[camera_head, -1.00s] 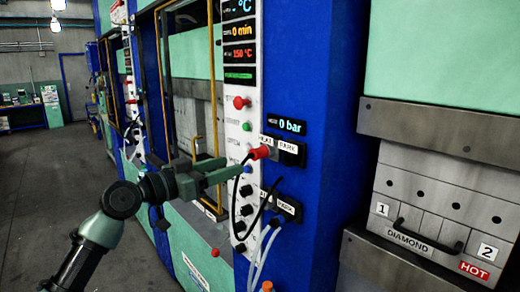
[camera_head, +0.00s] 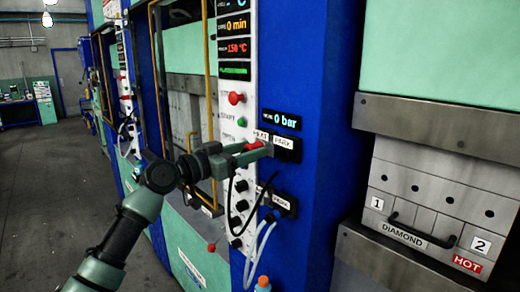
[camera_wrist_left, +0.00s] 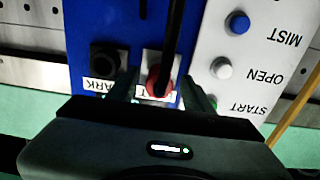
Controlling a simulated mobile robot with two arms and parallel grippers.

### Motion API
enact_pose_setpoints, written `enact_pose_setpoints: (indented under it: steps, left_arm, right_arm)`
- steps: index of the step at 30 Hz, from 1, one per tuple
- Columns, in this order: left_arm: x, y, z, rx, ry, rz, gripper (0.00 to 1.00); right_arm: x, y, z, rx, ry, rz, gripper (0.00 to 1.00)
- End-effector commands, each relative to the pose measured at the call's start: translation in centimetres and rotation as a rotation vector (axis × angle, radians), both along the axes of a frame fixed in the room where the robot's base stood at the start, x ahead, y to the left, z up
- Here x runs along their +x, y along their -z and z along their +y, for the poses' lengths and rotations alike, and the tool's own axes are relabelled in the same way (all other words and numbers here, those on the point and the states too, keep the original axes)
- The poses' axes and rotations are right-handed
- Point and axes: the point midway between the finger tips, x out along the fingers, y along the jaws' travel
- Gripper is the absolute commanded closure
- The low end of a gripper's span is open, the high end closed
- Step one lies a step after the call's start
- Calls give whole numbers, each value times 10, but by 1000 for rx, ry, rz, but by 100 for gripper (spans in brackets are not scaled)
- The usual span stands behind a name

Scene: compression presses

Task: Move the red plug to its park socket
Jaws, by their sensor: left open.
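The red plug (camera_head: 254,145) sits at the socket under the HEAT label on the blue press column, its black cable hanging down. It also shows in the left wrist view (camera_wrist_left: 158,80). The black park socket (camera_head: 288,154) is just right of it under the PARK label, and appears empty in the wrist view (camera_wrist_left: 104,60). My left gripper (camera_head: 258,152) is open at the plug. In the wrist view its fingers (camera_wrist_left: 160,92) stand on either side of the plug, with gaps visible. The fingers partly hide the plug in the head view.
A white control strip (camera_head: 238,125) with buttons and knobs runs just left of the sockets. Below is another black socket block (camera_head: 284,204) with cables. A pressure display (camera_head: 281,119) sits above. A second press with a DIAMOND drawer (camera_head: 405,233) stands at right.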

Motion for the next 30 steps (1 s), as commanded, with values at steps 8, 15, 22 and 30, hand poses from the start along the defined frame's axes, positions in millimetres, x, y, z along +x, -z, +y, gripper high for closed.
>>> enact_pose_setpoints:
  steps: [8, 15, 22, 30]
  left_arm:
    - [0, 0, -1, 0, 0, 0, 52]
    - [0, -1, 0, -1, 0, -1, 100]
    - [-1, 0, 2, -1, 0, -1, 100]
    - [-5, 1, 9, -1, -1, 1, 100]
  right_arm:
    - [0, 0, 0, 0, 0, 0, 64]
    - [0, 0, 0, 0, 0, 0, 64]
    - [0, 1, 0, 0, 0, 0, 64]
    - [0, 2, -2, -2, 0, 1, 64]
